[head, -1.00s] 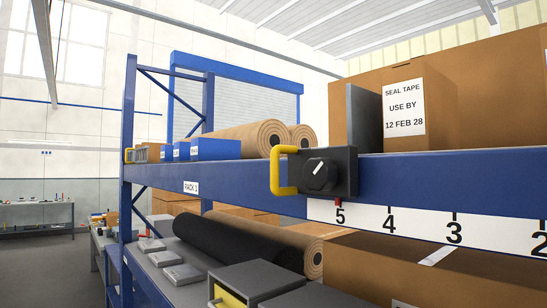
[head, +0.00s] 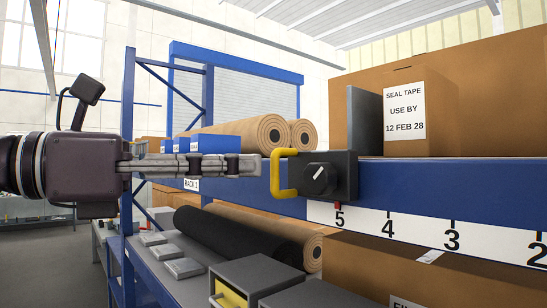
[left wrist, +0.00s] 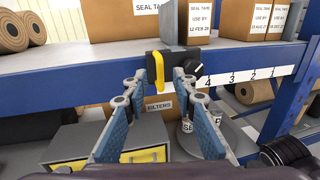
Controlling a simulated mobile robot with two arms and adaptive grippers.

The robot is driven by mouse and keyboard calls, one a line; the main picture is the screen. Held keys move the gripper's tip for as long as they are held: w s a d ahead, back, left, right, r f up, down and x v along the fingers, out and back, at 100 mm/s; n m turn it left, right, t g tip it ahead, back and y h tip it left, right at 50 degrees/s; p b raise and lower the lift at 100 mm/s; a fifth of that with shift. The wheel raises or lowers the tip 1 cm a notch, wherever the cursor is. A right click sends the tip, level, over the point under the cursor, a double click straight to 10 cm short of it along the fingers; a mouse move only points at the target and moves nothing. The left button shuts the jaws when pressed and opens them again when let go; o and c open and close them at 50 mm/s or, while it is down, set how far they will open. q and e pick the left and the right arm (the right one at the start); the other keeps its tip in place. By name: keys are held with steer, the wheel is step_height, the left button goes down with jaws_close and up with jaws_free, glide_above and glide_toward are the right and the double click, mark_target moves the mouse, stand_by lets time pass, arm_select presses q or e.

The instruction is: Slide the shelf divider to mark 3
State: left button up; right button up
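The shelf divider is an upright dark grey plate (head: 364,120) on the upper shelf, with a black block (head: 345,160) on the blue beam below it. The block has a round knob (head: 320,179) and a yellow handle (head: 282,173). A red pointer under the block stands at mark 5 of the white scale (head: 420,230); mark 3 (head: 452,239) is further right. My left gripper (head: 258,166) is just left of the handle. In the left wrist view its fingers (left wrist: 156,82) are apart, one on each side of the yellow handle (left wrist: 156,70), apparently not closed on it. My right gripper is not visible.
A box labelled seal tape (head: 430,108) stands right of the plate on the shelf. Rolls (head: 268,133) and blue bins (head: 215,144) lie to its left. Below are a black roll (head: 235,237), grey drawers (head: 255,282) and a large brown box (head: 365,265).

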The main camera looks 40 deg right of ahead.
mark_target(274, 156)
arm_select(q)
steer(key=d, duration=0.2)
steer(key=d+p, duration=0.1)
steer(key=d, duration=0.1)
steer(key=d+p, duration=0.1)
steer(key=d, duration=0.1)
steer(key=shift+s+d+r, duration=0.1)
steer(key=shift+s, duration=0.25)
steer(key=shift+c, duration=0.4)
jaws_close()
